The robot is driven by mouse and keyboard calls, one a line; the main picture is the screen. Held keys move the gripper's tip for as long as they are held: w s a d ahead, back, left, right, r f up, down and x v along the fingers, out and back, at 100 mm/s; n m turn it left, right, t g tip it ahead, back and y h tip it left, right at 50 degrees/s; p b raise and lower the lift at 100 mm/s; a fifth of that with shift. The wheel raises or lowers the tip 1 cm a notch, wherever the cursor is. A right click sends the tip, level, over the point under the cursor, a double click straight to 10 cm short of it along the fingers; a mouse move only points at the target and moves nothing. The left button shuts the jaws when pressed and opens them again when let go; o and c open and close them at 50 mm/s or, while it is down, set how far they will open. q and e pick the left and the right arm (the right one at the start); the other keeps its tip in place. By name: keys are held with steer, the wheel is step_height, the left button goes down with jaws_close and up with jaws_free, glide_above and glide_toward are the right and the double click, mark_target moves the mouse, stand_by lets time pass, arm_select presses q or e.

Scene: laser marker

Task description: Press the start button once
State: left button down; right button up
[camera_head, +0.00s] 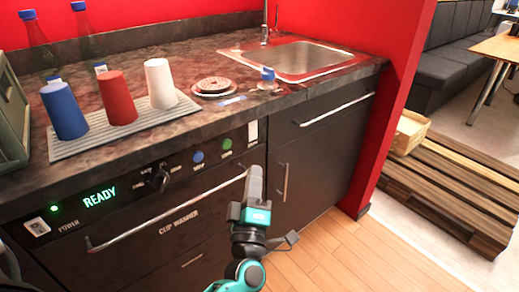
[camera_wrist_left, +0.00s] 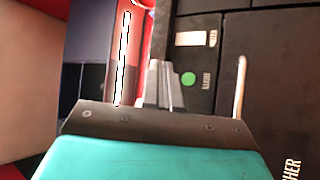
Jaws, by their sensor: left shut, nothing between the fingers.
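The cup washer's black front panel (camera_head: 140,182) shows a lit green READY display (camera_head: 100,197). A green button (camera_head: 226,144) and a blue button (camera_head: 197,157) sit toward its right end; their small labels are not readable, so I cannot tell which is start. My left gripper (camera_head: 255,172) is shut and empty, in front of the washer, to the right of and lower than the green button in the head view. In the left wrist view the green button (camera_wrist_left: 188,78) shows just right of the shut fingers (camera_wrist_left: 161,75), apart from them in the picture. My right gripper is out of view.
A silver handle bar (camera_head: 165,212) runs below the panel, close to my left gripper. A power switch (camera_head: 37,227) and a black knob (camera_head: 157,179) are further left. Cups stand on a ribbed mat (camera_head: 145,116) on the counter.

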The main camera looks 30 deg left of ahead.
mark_target(227, 145)
arm_select(q)
steer(key=shift+w+d+n+g+y, duration=0.2)
steer(key=shift+w+n+g+y, duration=0.1)
steer(key=shift+w+n+y, duration=0.5)
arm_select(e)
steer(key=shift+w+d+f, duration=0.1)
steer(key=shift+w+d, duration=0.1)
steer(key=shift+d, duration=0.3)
arm_select(q)
steer(key=shift+s, duration=0.25)
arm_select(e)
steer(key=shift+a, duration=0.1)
arm_select(q)
steer(key=shift+a, duration=0.1)
steer(key=shift+w+a+b, duration=0.2)
steer(key=shift+w+a, duration=0.4)
steer(key=shift+a, duration=0.7)
steer(key=shift+w+a+b, duration=0.25)
steer(key=shift+w+a, duration=0.3)
steer(key=shift+a, duration=0.8)
steer(key=shift+w+a+b, duration=0.2)
steer(key=shift+w+a, duration=0.4)
steer(key=shift+a, duration=0.7)
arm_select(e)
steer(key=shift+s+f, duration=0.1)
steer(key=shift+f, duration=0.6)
arm_select(q)
steer(key=shift+w+a, duration=0.1)
steer(key=shift+a, duration=0.05)
